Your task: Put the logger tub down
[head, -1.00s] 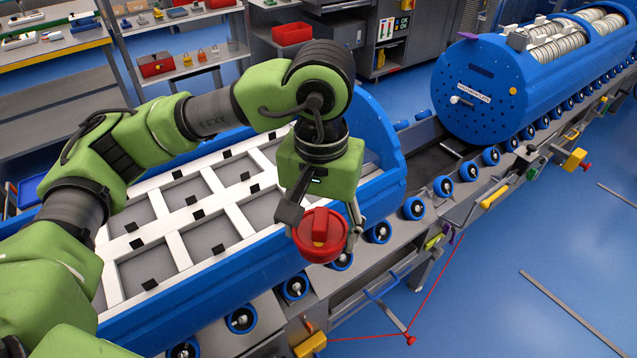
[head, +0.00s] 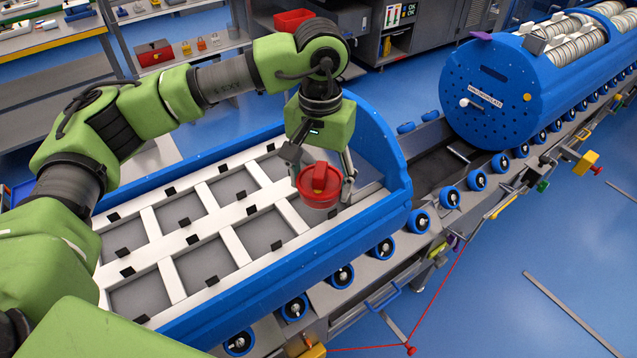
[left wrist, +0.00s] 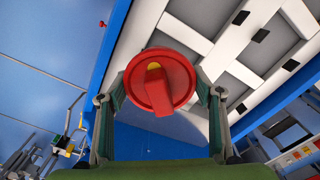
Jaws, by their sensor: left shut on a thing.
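The logger tub (head: 319,187) is a round red tub with a raised red bar on its lid. The left wrist view shows the tub (left wrist: 160,82) between the two fingers, with a yellow spot on the bar. The carrier is an open half-cylinder with a white grid frame (head: 232,243) around grey square pockets with black clips. The pockets I see are empty. My right gripper does not show.
A red cord (head: 440,300) hangs at the conveyor's side. Shelves with a red box (head: 155,52) stand at the back left. The blue floor at right is mostly clear.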

